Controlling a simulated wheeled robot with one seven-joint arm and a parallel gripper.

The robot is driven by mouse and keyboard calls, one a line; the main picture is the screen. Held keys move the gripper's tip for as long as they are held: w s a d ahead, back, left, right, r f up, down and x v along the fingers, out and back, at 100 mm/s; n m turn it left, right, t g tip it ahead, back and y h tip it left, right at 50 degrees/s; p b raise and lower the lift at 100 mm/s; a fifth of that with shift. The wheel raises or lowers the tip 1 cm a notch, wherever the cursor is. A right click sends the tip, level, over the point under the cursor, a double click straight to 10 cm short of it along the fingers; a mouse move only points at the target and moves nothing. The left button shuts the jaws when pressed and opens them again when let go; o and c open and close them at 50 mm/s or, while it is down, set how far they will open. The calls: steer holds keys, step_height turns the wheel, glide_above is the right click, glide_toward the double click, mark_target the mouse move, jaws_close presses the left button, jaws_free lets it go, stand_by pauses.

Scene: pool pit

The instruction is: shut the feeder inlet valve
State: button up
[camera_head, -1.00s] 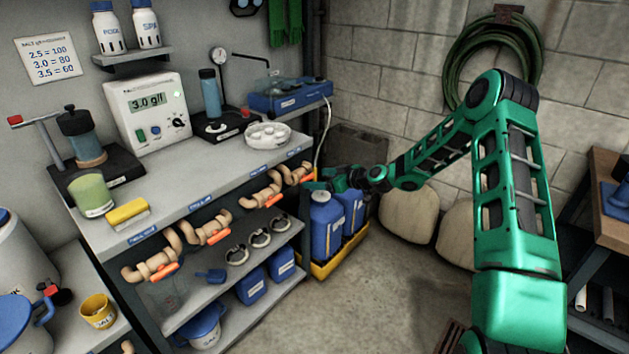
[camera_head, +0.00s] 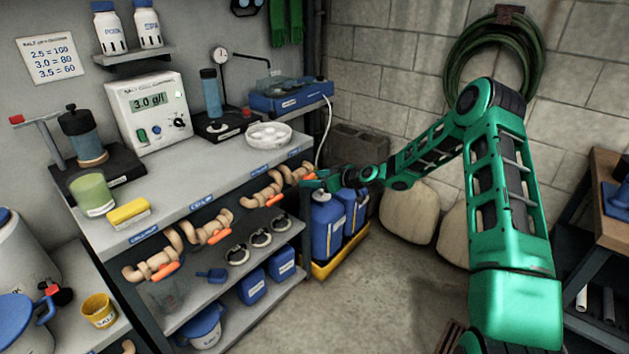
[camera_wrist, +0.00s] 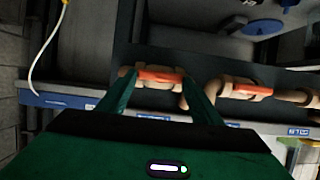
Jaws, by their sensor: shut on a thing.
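Several tan pipe valves with orange handles run in a row under the front edge of the grey bench. The rightmost valve in the head view has an orange handle (camera_head: 308,177) at the bench's far end. My gripper (camera_head: 312,182) is at this valve. In the wrist view the orange handle (camera_wrist: 160,75) lies crosswise between the two green fingers of my gripper (camera_wrist: 160,88), which are shut on it. The handle lies along the pipe there. The label by this valve is too small to read, so I cannot tell which valve is the feeder inlet.
The neighbouring valve's orange handle (camera_head: 275,200) is close on the left. Blue canisters (camera_head: 327,227) stand in a yellow tray (camera_head: 322,271) below my gripper. A white hose (camera_head: 326,130) hangs at the bench end. The floor in front is clear.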

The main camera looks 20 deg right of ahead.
steer(key=shift+w+d, duration=0.15)
steer(key=shift+d, duration=0.15)
steer(key=m, duration=0.1)
steer(key=m+y, duration=0.1)
steer(key=m+g+y, duration=0.1)
steer(key=shift+w+d+f, duration=0.1)
steer(key=shift+w+d, duration=0.15)
steer(key=shift+d, duration=0.05)
steer(key=m, duration=0.1)
steer(key=m+y, duration=0.2)
steer(key=shift+w+d+f+m+g, duration=0.15)
steer(key=shift+d+f+m+g, duration=0.05)
steer(key=shift+d+m+g, duration=0.1)
steer(key=shift+w+d+f+m+y, duration=0.1)
steer(key=shift+f+m+y, duration=0.15)
steer(key=shift+m+y, duration=0.6)
steer(key=shift+s+f+m+y, duration=0.1)
steer(key=shift+f+m+y, duration=0.1)
steer(key=shift+m, duration=1.3)
steer(key=shift+w+d+f+m+y, duration=0.1)
steer(key=shift+f+m+y, duration=0.15)
steer(key=shift+m+y, duration=0.6)
steer(key=shift+m, duration=0.4)
steer(key=shift+a, duration=0.1)
steer(key=o, duration=1)
steer(key=shift+f, duration=0.1)
steer(key=shift+o, duration=0.3)
steer(key=shift+a, duration=0.15)
